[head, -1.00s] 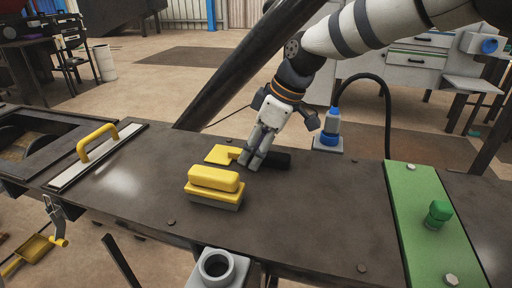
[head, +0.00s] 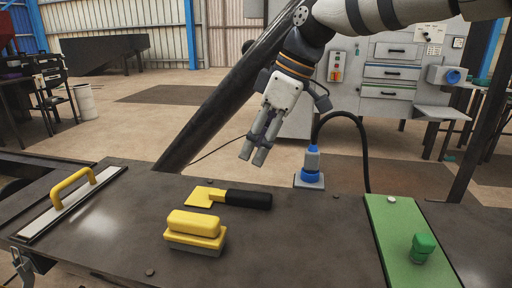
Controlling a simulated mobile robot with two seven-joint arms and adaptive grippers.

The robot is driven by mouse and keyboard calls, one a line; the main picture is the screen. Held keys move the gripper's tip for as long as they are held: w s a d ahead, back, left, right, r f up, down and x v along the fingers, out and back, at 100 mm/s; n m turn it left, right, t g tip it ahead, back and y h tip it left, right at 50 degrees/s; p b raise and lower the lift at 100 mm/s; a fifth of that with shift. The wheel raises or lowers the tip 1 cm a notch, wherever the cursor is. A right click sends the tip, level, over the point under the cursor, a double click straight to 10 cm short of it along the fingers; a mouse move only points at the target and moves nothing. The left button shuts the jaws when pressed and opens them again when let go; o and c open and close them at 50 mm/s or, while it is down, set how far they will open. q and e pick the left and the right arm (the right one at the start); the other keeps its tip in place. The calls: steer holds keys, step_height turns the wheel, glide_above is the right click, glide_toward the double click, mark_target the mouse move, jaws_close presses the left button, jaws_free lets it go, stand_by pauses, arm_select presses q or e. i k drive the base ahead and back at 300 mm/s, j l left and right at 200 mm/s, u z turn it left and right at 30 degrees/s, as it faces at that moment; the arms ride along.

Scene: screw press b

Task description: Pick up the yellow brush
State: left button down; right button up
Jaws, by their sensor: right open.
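The yellow brush (head: 196,230) is a block with a rounded yellow top and a grey underside. It lies on the dark metal table (head: 300,245), left of the middle in the head view. My right gripper (head: 253,157) is open and empty, in the air above the table's far side, with its fingers pointing down. It is beyond the brush and to its right, well apart from it. My left gripper is out of view.
A yellow scraper with a black handle (head: 248,199) lies just behind the brush. A trowel-like tool with a yellow handle (head: 72,188) lies at left. A blue-and-grey fitting with a cable (head: 309,178) and a green plate with a green knob (head: 424,247) stand at right.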

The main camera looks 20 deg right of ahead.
mark_target(203, 235)
steer(key=k, duration=1)
